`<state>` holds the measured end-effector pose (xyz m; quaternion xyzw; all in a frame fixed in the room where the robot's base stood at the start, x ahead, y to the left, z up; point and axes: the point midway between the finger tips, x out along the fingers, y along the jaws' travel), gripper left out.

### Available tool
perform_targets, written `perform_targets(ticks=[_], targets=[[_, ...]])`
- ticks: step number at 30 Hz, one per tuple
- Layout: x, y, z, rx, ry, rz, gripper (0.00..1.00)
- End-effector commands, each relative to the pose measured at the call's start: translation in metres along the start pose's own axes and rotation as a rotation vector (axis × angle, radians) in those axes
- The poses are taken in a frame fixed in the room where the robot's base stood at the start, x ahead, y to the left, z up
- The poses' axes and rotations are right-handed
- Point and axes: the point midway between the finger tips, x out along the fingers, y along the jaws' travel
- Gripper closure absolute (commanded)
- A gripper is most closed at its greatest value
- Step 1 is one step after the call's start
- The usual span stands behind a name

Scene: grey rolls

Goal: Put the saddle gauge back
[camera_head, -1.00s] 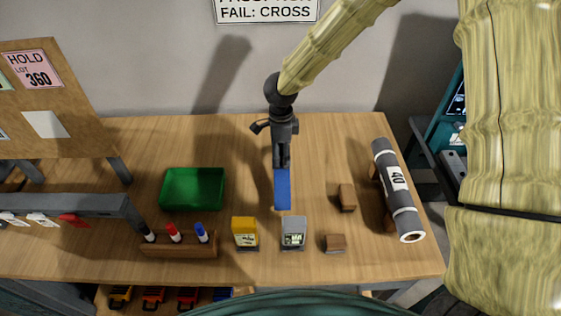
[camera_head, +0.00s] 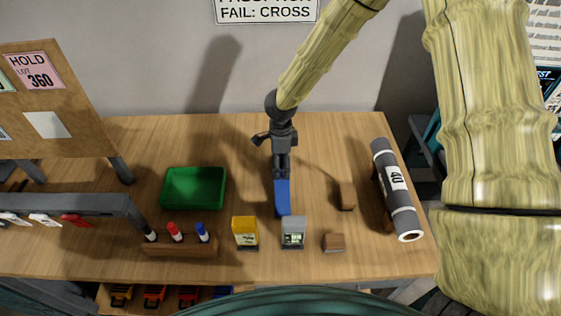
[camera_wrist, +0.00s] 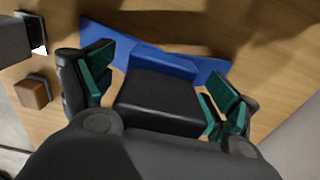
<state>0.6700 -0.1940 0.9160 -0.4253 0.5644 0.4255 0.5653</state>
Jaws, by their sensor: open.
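A blue piece with a black block on it, which I take to be the saddle gauge, is at the middle of the wooden table in the head view (camera_head: 283,200). In the wrist view its blue part (camera_wrist: 165,64) lies across the wood and the black block (camera_wrist: 158,100) is between my fingers. My gripper (camera_head: 281,176) is above its far end, pointing down. In the wrist view my gripper (camera_wrist: 155,95) is open, its green pads on either side of the black block. Whether the pads touch it is unclear. The gauge's underside is hidden.
A grey roll marked 40 (camera_head: 397,190) lies at the right, with brown blocks (camera_head: 346,196) nearby. A yellow device (camera_head: 245,232) and a grey device (camera_head: 293,232) stand in front. A green tray (camera_head: 194,188) and a marker holder (camera_head: 181,245) are left. The back of the table is clear.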

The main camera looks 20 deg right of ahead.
Motion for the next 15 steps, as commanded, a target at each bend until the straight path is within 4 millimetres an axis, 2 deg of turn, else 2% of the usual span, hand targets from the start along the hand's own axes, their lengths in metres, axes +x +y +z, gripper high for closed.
perform_targets(ticks=[8, 11, 15], targets=[[-0.004, -0.001, 0.000, 0.001, -0.001, -0.001, 0.12], [-0.013, -0.001, 0.000, 0.001, -0.002, -0.001, 0.12], [-0.035, -0.001, 0.000, 0.001, -0.004, -0.003, 0.12]])
